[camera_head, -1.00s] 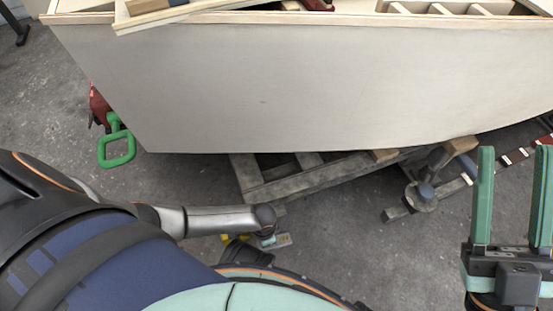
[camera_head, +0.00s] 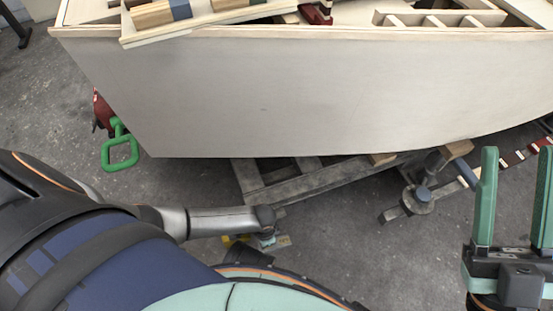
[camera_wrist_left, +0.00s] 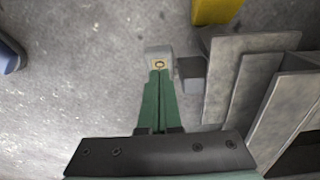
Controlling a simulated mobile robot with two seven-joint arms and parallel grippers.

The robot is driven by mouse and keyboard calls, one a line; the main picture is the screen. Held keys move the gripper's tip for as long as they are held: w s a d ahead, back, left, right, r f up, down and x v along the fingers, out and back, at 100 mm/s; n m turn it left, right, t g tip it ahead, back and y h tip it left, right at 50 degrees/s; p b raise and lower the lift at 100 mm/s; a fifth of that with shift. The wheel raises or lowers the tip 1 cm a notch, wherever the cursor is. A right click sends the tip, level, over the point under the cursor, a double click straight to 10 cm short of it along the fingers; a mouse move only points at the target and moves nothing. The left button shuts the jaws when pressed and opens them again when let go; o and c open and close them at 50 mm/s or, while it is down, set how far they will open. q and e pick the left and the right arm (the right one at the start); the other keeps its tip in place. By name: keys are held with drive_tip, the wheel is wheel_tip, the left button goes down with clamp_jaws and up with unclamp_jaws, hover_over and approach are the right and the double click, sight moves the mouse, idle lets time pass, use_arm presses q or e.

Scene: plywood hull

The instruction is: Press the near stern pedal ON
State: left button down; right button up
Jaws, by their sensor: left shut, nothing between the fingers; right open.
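In the left wrist view a small grey pedal-like block (camera_wrist_left: 159,53) lies on the floor, with a cream patch carrying a dark ring mark. The shut, empty green fingers of my left gripper (camera_wrist_left: 160,73) point at it, tips at its near edge; I cannot tell whether they touch. A darker grey block (camera_wrist_left: 190,75) sits just right of it. In the head view a pale piece (camera_head: 284,241) shows beside my left wrist, low under the hull's near side; the left fingers are not clear there. My right gripper (camera_head: 513,200) is open and empty at the right edge.
The plywood hull (camera_head: 270,95) stands above a wooden cradle (camera_head: 310,184). A green handle (camera_head: 120,152) hangs at its left end. In the left wrist view, a yellow object (camera_wrist_left: 215,10) lies beyond the pedal and grey beams (camera_wrist_left: 245,80) stand right; floor on the left is mostly clear.

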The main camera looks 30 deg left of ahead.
use_arm(q)
drive_tip(key=shift+r+p, duration=1.45)
drive_tip(key=shift+r, duration=0.15)
drive_tip(key=shift+r+p, duration=0.8)
drive_tip(key=shift+p, duration=0.1)
drive_tip(key=shift+d, duration=0.1)
